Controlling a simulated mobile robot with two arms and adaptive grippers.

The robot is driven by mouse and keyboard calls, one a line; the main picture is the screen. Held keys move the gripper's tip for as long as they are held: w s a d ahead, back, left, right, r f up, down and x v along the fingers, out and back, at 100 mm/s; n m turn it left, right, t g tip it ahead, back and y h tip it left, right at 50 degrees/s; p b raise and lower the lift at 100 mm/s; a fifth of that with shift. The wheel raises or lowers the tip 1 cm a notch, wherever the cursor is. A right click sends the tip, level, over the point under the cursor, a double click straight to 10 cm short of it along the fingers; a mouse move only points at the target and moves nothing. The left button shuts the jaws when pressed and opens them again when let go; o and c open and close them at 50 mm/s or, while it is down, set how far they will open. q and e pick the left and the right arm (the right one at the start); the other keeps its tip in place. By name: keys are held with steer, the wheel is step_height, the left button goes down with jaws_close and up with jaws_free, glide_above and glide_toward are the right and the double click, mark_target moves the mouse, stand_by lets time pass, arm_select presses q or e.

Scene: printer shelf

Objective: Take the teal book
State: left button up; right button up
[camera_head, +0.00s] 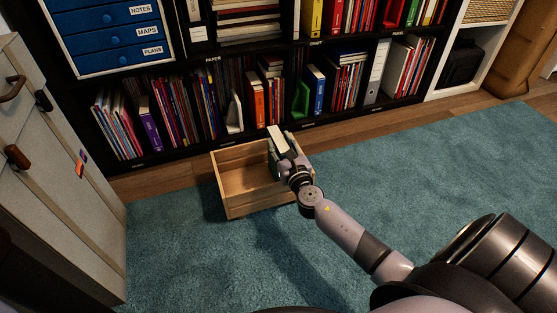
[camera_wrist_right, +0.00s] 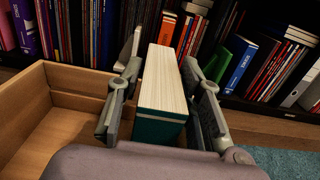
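The teal book (camera_wrist_right: 158,128) shows a teal cover on its near end and a long pale page block on top in the right wrist view. It is between the two fingers of my right gripper (camera_wrist_right: 164,88), which appear to press on both sides of it. In the head view my right gripper (camera_head: 283,150) is at the right end of the wooden crate (camera_head: 262,205), with the book's pale page edge (camera_head: 277,138) sticking up past the fingers. The book's lower part is hidden. My left gripper is not in view.
The open crate stands on the teal rug (camera_head: 400,165), and its visible inside looks empty. Behind it is a black bookshelf (camera_head: 190,158) full of books and binders. A pale cabinet (camera_head: 50,170) with brown handles stands at left. The rug at right is clear.

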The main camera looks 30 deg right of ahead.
jaws_close()
stand_by(0.6)
